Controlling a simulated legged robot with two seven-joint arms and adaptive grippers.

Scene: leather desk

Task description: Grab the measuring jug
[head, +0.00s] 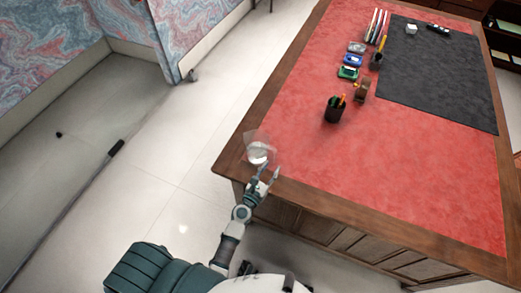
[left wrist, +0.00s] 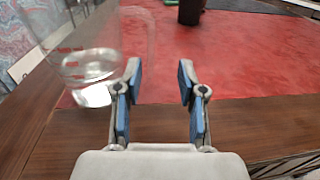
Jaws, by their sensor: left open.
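The measuring jug (head: 259,150) is clear, with red markings, and stands at the near left corner of the red-topped desk. In the left wrist view the jug (left wrist: 88,62) is at the upper left, and its handle is on its right side. My left gripper (head: 268,177) is at the desk's near edge, just in front of the jug. In the left wrist view the left gripper (left wrist: 158,75) is open with nothing between its fingers. The jug is ahead and to the left of the fingers, outside them. My right gripper is not in view.
A black pen cup (head: 335,113) stands further back on the desk (head: 420,190). Behind it are a tape dispenser (head: 362,91), several small coloured items, folders and a dark mat (head: 440,80). The red surface right of the jug is clear.

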